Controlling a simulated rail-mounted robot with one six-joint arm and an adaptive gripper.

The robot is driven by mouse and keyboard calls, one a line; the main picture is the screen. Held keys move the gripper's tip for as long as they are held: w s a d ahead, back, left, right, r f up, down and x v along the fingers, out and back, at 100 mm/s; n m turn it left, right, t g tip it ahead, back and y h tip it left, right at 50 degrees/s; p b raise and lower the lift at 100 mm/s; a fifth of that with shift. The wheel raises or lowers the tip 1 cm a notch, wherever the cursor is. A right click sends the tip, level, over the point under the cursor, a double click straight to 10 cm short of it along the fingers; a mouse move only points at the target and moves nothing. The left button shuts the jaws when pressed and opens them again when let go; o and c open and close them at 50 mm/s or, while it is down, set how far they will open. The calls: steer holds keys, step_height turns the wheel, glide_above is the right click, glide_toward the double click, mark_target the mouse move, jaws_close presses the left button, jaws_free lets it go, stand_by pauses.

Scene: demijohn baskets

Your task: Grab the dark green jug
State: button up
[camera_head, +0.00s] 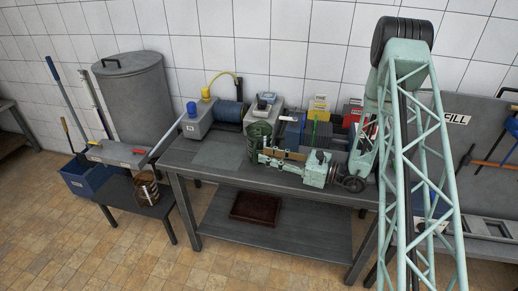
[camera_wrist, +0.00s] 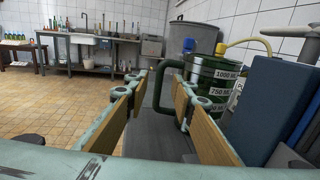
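The dark green jug (camera_head: 262,132) stands upright on the grey workbench, behind my gripper in the head view. In the wrist view the jug (camera_wrist: 209,76) carries white volume labels, and its loop handle faces left. My gripper (camera_head: 270,157) is pale green with wood-coloured pads. In the wrist view my gripper (camera_wrist: 160,82) is open, its fingers well apart. The handle shows in the gap, nearer the right fingertip, which hides a lower part of the jug. I cannot tell whether the handle is between the fingers in depth or just beyond them.
A blue box (camera_wrist: 264,108) stands close right of my gripper in the wrist view. A grey machine with a yellow hose (camera_head: 215,110) is left of the jug. The workbench (camera_head: 213,155) is bare left of the gripper.

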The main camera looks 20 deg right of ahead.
mark_target(259, 146)
steer(key=shift+w+a, duration=0.2)
steer(key=shift+a, duration=0.1)
steer(key=shift+b+x, duration=0.6)
steer(key=shift+x, duration=1.85)
steer(key=shift+c, duration=0.8)
jaws_close()
